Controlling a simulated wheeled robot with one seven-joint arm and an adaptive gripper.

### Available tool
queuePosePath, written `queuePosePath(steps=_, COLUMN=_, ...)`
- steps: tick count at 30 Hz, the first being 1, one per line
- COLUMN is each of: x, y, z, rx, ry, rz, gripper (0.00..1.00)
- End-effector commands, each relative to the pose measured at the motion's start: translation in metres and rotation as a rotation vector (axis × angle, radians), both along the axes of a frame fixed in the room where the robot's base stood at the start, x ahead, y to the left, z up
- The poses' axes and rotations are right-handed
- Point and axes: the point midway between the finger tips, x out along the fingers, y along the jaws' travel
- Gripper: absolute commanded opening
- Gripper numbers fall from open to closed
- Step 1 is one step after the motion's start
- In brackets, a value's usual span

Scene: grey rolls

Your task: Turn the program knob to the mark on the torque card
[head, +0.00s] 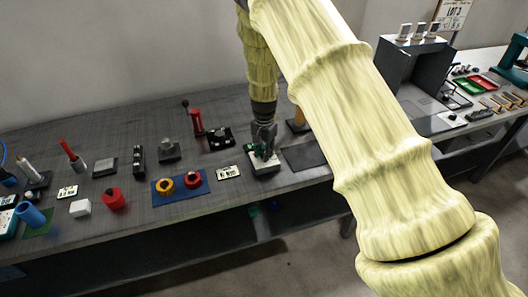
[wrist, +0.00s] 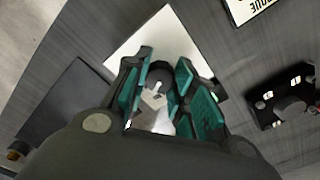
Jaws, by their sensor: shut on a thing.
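My gripper (head: 264,146) points down over a small white-topped box (head: 258,168) near the front of the bench. In the wrist view, its teal-padded fingers (wrist: 160,90) are shut on a dark round knob (wrist: 158,72) with a pale pointer, above the box's white top (wrist: 163,28). The fingers hide the knob's sides and part of the box top; any scale marks there are hard to make out. The torque card (wrist: 262,6), cream with dark print, is cut off at the top right of the wrist view. It lies left of the box in the head view (head: 228,172); its mark is unreadable.
A black device (head: 220,138) stands behind the card. A dark mat (head: 303,156) lies right of the box. A blue mat (head: 158,197) with yellow and red round parts lies to the left.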

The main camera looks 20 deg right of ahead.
Motion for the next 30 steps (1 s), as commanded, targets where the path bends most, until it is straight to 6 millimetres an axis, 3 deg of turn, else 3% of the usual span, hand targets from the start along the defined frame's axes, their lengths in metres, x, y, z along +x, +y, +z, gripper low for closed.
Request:
queuePosePath(steps=12, x=0.0013, y=0.0, z=0.0011, rx=-0.001, ry=-0.003, rz=-0.203, gripper=0.02)
queuePosePath(steps=29, x=0.0015, y=0.0001, z=0.0012, rx=0.0, ry=-0.004, rz=-0.236, gripper=0.02)
queuePosePath(steps=30, x=0.0015, y=0.0001, z=0.0012, rx=0.0, ry=-0.004, rz=-0.236, gripper=0.27)
